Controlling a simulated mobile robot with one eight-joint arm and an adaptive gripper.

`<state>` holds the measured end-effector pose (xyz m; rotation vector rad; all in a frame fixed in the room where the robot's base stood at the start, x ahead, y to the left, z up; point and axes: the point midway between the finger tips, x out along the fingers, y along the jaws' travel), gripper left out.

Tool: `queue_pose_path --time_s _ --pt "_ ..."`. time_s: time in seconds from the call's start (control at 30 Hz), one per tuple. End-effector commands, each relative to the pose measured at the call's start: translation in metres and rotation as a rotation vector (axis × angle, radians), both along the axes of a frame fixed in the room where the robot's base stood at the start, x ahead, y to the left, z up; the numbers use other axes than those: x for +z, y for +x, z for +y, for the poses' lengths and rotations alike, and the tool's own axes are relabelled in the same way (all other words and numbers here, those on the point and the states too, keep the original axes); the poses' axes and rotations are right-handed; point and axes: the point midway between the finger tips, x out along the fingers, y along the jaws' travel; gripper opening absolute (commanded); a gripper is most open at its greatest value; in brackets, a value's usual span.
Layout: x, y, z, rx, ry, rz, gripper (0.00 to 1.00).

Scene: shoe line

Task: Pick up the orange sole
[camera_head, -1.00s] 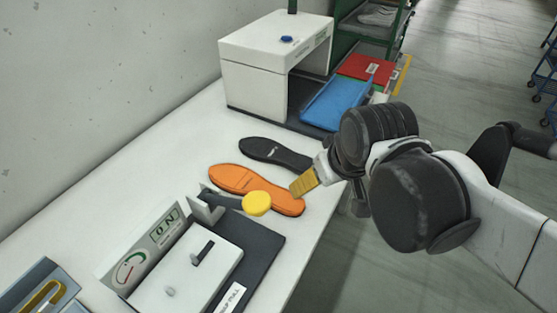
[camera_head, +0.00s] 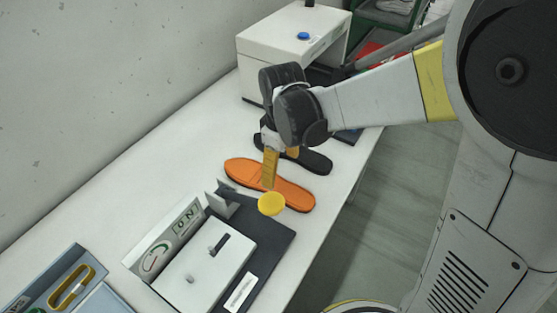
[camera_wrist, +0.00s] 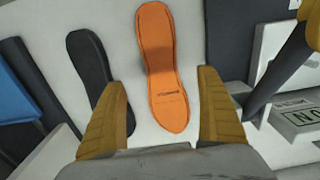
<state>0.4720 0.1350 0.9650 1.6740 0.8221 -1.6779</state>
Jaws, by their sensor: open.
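The orange sole (camera_head: 243,171) lies flat on the white table in the head view, beside a black sole (camera_head: 318,162). My gripper (camera_head: 274,170) hangs over the orange sole, its yellow fingers pointing down and hiding part of it. In the wrist view my gripper (camera_wrist: 165,110) has its two fingers wide apart. The orange sole (camera_wrist: 160,62) lies between and beyond the fingers, with nothing held. The black sole (camera_wrist: 88,68) is to its left, partly behind the left finger. I cannot tell the exact height of the fingertips over the sole.
A device with a dial and a yellow round knob (camera_head: 271,204) stands close to the orange sole. A white machine with a blue button (camera_head: 303,36) is at the back. A grey tray with a yellow-outlined item (camera_head: 72,287) is at lower left.

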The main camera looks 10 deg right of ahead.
Motion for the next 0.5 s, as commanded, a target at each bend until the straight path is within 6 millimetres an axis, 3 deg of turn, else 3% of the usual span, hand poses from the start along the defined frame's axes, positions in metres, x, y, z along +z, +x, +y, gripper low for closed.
queue_pose_path --time_s 0.1,0.37,0.5 --pt "-0.024 0.000 0.000 -0.001 0.000 -0.001 0.85" --pt "-0.042 -0.001 -0.001 -0.003 0.001 -0.002 0.85" --pt "-0.064 -0.004 -0.002 -0.003 0.001 -0.002 0.85"
